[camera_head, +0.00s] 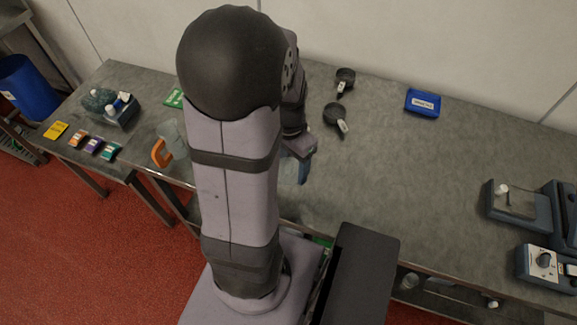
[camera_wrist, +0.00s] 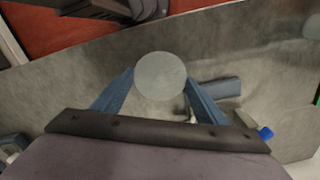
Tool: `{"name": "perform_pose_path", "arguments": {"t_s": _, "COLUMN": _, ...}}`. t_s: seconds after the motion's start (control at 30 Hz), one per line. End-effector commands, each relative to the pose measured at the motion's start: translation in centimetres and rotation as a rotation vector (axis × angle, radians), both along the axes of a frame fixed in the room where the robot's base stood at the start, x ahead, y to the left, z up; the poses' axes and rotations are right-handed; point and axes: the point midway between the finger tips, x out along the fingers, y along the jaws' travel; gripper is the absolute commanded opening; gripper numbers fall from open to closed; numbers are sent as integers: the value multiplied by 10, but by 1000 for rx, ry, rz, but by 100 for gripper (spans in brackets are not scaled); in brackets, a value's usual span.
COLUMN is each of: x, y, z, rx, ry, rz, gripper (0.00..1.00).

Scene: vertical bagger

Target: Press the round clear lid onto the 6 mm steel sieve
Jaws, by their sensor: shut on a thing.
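In the wrist view my gripper (camera_wrist: 160,84) is shut on the round clear lid (camera_wrist: 160,74), a pale, see-through disc between the two blue fingertips. Two dark round items with white-labelled handles, one farther back (camera_head: 345,76) and one nearer (camera_head: 335,113), lie on the table behind my gripper. I cannot tell whether either is the 6 mm steel sieve. No sieve can be identified in the wrist view.
A blue labelled tray (camera_head: 423,103) is at the back right. Grey-blue equipment (camera_head: 545,262) stands at the right edge. An orange item (camera_head: 161,153), coloured packets (camera_head: 93,147) and a filled tray (camera_head: 115,108) are at left. The middle-right tabletop is clear.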

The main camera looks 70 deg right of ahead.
Motion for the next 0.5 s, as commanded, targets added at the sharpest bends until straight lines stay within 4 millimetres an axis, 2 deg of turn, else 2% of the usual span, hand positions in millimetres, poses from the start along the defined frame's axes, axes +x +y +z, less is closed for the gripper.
{"name": "perform_pose_path", "arguments": {"t_s": 0.17, "x": 7, "y": -18, "z": 9, "rx": 0, "ry": 0, "rz": -35, "gripper": 44}}
{"name": "perform_pose_path", "arguments": {"t_s": 0.27, "x": 14, "y": -37, "z": 18, "rx": 0, "ry": 0, "rz": -77, "gripper": 44}}
{"name": "perform_pose_path", "arguments": {"t_s": 0.5, "x": 42, "y": -96, "z": 42, "rx": 3, "ry": 2, "rz": -226, "gripper": 44}}
